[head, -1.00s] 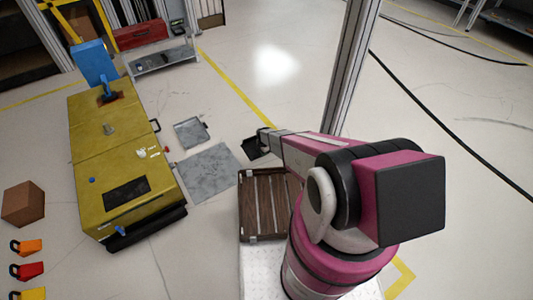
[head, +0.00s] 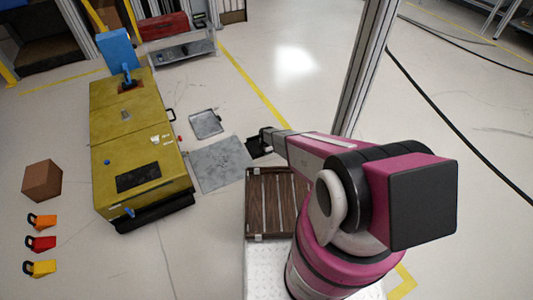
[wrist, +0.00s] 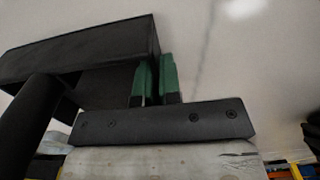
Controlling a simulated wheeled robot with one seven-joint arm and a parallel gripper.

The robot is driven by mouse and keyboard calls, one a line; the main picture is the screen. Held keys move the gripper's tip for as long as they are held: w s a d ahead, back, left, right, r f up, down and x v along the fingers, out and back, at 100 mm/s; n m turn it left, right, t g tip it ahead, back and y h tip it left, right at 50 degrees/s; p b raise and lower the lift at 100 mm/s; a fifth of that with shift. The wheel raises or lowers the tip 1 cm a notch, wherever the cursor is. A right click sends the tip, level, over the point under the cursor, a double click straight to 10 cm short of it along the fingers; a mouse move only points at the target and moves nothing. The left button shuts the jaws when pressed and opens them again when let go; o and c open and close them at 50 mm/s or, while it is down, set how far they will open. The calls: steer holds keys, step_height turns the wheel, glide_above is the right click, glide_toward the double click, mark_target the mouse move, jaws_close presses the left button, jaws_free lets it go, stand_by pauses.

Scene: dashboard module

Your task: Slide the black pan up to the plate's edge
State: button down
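The black pan (head: 256,149) lies on the floor at the right edge of the flat grey plate (head: 221,166) in the head view. Only a narrow strip, if any, separates them; I cannot tell whether they touch. My gripper (head: 267,135) is at the pan's far right side and partly hides it. In the wrist view the dark pan (wrist: 80,48) fills the upper left. My gripper's two green fingers (wrist: 157,80) stand close together at the pan's right wall. I cannot tell whether they grip that wall.
A shallow grey tray (head: 206,123) lies beyond the plate. A yellow cabinet (head: 125,125) stands to the left. A brown slatted crate (head: 270,205) is just nearer than the pan. A metal post (head: 370,70) rises at the right, with open floor around it.

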steer(key=c, duration=1.2)
jaws_free()
steer(key=shift+r, duration=0.1)
step_height(320, 180, up, 11)
steer(key=shift+f, duration=0.2)
steer(key=s+d+r+m, duration=0.5)
steer(key=s+r+m, duration=0.2)
steer(key=r, duration=0.7)
steer(key=s+d+r+m, duration=0.5)
steer(key=s+r+m, duration=0.3)
steer(key=r, duration=0.7)
steer(key=s+d+r+m, duration=0.4)
steer(key=s+r+m, duration=0.3)
steer(key=s+r, duration=0.4)
steer(key=shift+s+d+r, duration=0.15)
steer(key=shift+d+r, duration=0.05)
steer(key=shift+r, duration=0.65)
steer(key=shift+s+d+r, duration=0.15)
steer(key=shift+d+r, duration=0.05)
steer(key=shift+r, duration=0.65)
